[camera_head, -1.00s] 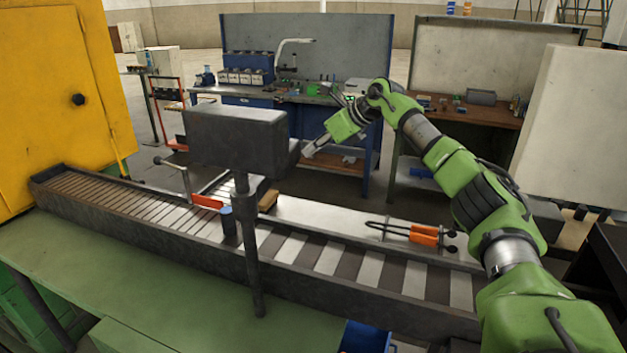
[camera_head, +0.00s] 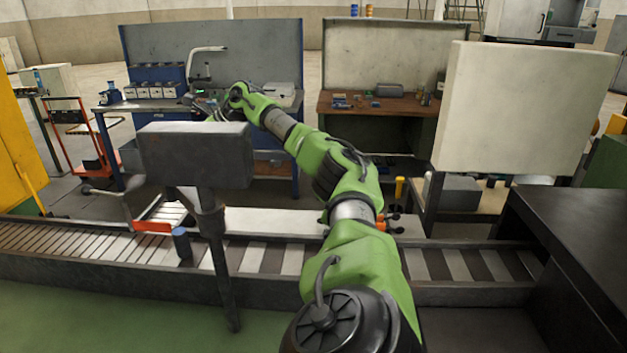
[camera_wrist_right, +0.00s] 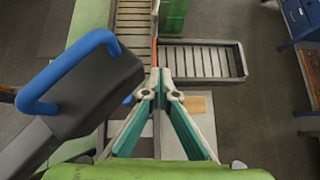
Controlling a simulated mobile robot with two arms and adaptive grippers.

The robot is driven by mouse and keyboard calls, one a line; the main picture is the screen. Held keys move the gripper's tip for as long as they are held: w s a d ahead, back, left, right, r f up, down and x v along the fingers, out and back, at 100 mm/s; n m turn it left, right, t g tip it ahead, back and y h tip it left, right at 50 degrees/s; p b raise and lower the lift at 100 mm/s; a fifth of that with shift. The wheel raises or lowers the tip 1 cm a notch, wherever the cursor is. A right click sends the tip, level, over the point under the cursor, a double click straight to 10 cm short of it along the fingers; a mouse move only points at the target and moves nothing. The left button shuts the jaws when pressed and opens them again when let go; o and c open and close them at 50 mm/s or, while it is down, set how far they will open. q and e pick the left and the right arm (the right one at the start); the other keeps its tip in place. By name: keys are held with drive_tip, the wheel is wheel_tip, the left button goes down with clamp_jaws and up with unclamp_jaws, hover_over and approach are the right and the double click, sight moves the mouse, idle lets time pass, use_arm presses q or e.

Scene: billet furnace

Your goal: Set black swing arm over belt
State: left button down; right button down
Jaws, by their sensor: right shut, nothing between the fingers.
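The black swing arm is a dark box-like head (camera_head: 195,157) on a dark post. In the head view the box stands in front of the slatted belt (camera_head: 265,258), and the post runs down past the belt's near side wall. In the right wrist view the dark head (camera_wrist_right: 95,88) fills the left side, with a blue bar handle (camera_wrist_right: 65,72). My right gripper (camera_wrist_right: 160,75) is shut and empty, just right of the dark head; I cannot tell whether they touch. My left gripper is not in view.
A red-orange piece (camera_head: 152,227) and a blue cylinder (camera_head: 181,242) show at the belt. Workbenches (camera_head: 380,107) stand behind. A pale cabinet (camera_head: 510,110) and a dark block (camera_head: 575,240) are at the right. Green floor (camera_head: 110,310) lies in front.

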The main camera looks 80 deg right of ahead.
drive_tip(key=shift+w+a, duration=0.5)
drive_tip(key=shift+w, duration=0.05)
drive_tip(key=a+v, duration=0.1)
drive_tip(key=v, duration=1.1)
drive_tip(key=shift+d, duration=0.45)
